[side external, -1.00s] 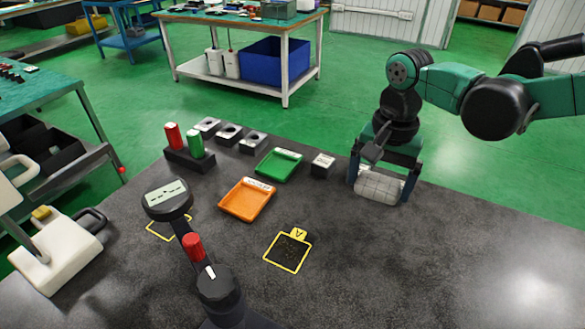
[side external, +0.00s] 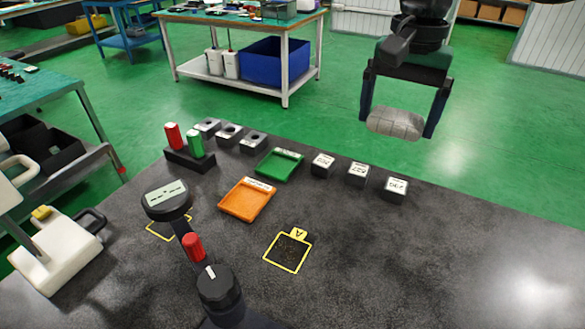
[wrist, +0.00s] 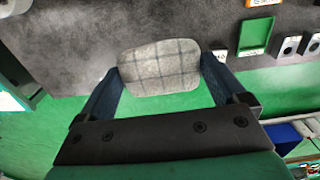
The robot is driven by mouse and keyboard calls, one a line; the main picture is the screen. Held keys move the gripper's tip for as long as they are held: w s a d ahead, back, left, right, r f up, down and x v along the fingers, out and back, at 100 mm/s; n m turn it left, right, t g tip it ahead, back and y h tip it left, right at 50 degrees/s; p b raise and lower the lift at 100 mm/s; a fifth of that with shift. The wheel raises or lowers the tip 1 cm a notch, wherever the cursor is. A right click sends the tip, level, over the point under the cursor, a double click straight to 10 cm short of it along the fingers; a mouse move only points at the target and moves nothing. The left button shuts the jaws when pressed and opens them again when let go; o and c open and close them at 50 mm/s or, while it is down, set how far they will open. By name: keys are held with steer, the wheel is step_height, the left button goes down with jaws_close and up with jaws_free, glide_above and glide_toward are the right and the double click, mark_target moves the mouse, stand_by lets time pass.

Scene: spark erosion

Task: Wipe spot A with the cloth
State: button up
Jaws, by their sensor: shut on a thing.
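My gripper (side external: 400,121) is shut on a grey checked cloth (side external: 394,123), a rounded pad held between its two fingers. It is raised well above the table's far edge, at the upper right of the side view. The cloth also shows between the fingers in the wrist view (wrist: 160,68). Spot A (side external: 288,252) is a dark speckled patch inside a yellow square outline with a yellow A tag, on the dark tabletop (side external: 390,270) near the middle. My gripper and the cloth are apart from it, up and to the right.
An orange tray (side external: 246,200) and a green tray (side external: 279,164) lie beyond spot A. Several small labelled blocks (side external: 358,174) line the far edge. A red and a green cylinder (side external: 195,144) stand in a black holder. The right tabletop is clear.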

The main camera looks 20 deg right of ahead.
steer(key=c, duration=0.4)
steer(key=a+f, duration=0.6)
steer(key=a, duration=0.3)
steer(key=shift+c, duration=0.2)
glide_above(278, 267)
step_height(278, 267, down, 6)
steer(key=shift+s+f, duration=0.1)
steer(key=shift+f, duration=3.75)
steer(key=shift+w+d+f, duration=0.15)
steer(key=shift+w+d, duration=2.1)
steer(key=shift+w, duration=0.05)
steer(key=shift+s+a, duration=2.25)
step_height(278, 267, up, 8)
